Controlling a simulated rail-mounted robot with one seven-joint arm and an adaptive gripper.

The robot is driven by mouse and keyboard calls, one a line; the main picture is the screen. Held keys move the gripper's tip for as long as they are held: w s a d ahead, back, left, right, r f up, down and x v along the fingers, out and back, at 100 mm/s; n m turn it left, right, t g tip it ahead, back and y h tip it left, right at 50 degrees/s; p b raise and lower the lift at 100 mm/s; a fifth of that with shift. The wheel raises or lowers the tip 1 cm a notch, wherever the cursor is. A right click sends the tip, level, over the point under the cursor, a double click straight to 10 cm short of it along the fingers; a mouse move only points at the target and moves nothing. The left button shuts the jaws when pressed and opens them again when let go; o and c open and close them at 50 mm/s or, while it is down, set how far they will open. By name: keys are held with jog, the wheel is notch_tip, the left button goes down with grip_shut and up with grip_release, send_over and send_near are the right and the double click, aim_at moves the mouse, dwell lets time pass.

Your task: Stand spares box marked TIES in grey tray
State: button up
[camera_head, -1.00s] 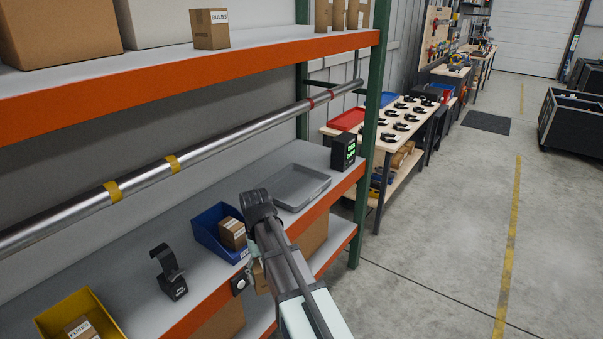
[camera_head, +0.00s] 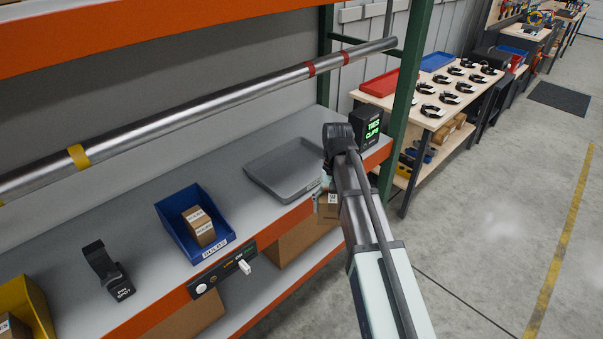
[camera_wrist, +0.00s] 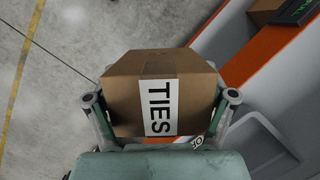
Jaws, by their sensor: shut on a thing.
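The cardboard box marked TIES (camera_wrist: 160,95) is between the two fingers of my gripper (camera_wrist: 160,108) in the wrist view, and the gripper is shut on it. In the head view, part of the box (camera_head: 328,208) shows beside my arm, in front of the shelf's orange edge; my arm hides the rest and most of the gripper. The empty grey tray (camera_head: 270,180) lies on the shelf just left of my arm. Its rounded corner also shows at lower right in the wrist view (camera_wrist: 262,122).
A black display reading TIES and CLIPS (camera_head: 367,124) stands right of the tray by the green post (camera_head: 409,95). A blue bin (camera_head: 178,235) with a small box, a black stand (camera_head: 106,270) and a yellow bin (camera_head: 35,305) sit left. A metal pipe (camera_head: 220,105) runs above the shelf.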

jog(key=w+a+r+m+t+y+b, duration=0.15)
jog(key=w+a+m, duration=0.25)
jog(key=a+m, duration=0.45)
jog(key=w+a+r+m+t+b, duration=0.1)
jog(key=w+a+m+b, duration=0.4)
jog(key=a, duration=0.7)
jog(key=w+a+r+m+t+y, duration=0.1)
jog(key=w+a+m+t, duration=0.15)
jog(key=a+m, duration=0.65)
jog(key=p, duration=0.6)
send_over(278, 179)
jog(key=shift+n+g, duration=0.3)
jog(key=shift+n, duration=0.05)
jog(key=shift+d+f+p, duration=0.1)
jog(key=shift+f+p, duration=0.85)
jog(key=shift+f, duration=2.4)
jog(key=shift+f, duration=0.15)
